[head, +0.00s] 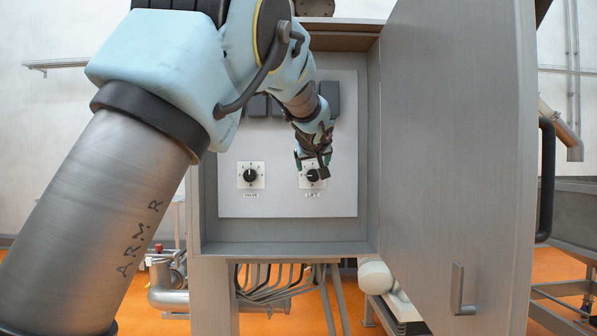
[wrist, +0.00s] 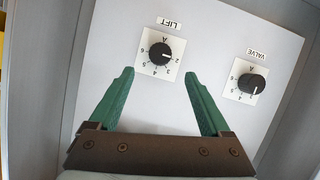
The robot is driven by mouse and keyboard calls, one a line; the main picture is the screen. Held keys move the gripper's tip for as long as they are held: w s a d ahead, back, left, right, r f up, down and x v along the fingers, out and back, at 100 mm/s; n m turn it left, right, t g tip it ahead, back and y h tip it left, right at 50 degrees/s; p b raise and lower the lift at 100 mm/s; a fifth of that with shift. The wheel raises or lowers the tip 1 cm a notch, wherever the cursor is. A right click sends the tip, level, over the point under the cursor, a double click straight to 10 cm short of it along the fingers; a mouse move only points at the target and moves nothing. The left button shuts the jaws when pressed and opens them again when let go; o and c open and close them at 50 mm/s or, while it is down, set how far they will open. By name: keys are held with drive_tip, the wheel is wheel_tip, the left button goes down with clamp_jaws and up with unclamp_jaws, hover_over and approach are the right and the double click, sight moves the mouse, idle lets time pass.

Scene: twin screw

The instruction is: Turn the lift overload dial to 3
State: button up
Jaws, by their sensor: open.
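The lift dial (head: 313,176) is a round black knob on a white numbered plate, on the grey panel inside the open cabinet. In the wrist view, where its label is upside down, the lift dial (wrist: 160,53) has its white pointer mark toward the right. The small numbers are hard to read there. My gripper (head: 311,164) is in front of this dial and partly covers it in the head view. In the wrist view my gripper (wrist: 160,74) has its green fingers spread and empty, one tip to each side of the plate's lower part. Contact is not visible.
The valve dial (head: 250,175) is a similar knob left of the lift dial in the head view. Dark boxes (head: 258,106) sit above on the panel. The cabinet door (head: 455,150) stands open at the right, and the cabinet's walls enclose the panel.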

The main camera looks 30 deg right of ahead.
sight(313, 175)
drive_tip(key=p+x, duration=0.4)
drive_tip(key=x, duration=0.4)
drive_tip(key=shift+w+d+p, duration=0.1)
drive_tip(key=shift+w+p, duration=0.15)
drive_tip(key=shift+p, duration=0.15)
drive_tip(key=shift+w+d+f, duration=0.3)
drive_tip(key=shift+w+f, duration=0.15)
drive_tip(key=shift+f, duration=0.05)
drive_tip(key=shift+c, duration=0.3)
clamp_jaws()
